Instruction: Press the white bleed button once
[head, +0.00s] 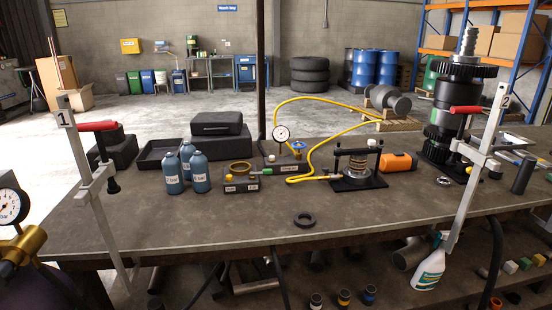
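A dark valve block (284,169) stands mid-table with a round white pressure gauge (281,133), a blue handwheel (298,146) and a small label. A small pale knob (271,158) sits on its left part; I cannot tell whether it is the white bleed button. A small white cap (371,143) shows at the top of the black spring fixture (357,180), right of the block; its role is also unclear. A yellow hose (325,146) joins the block area and fixture. Neither of my grippers shows in the head view.
Numbered clamps with red handles stand at left (98,127) and right (466,110). The table's front strip is mostly clear.

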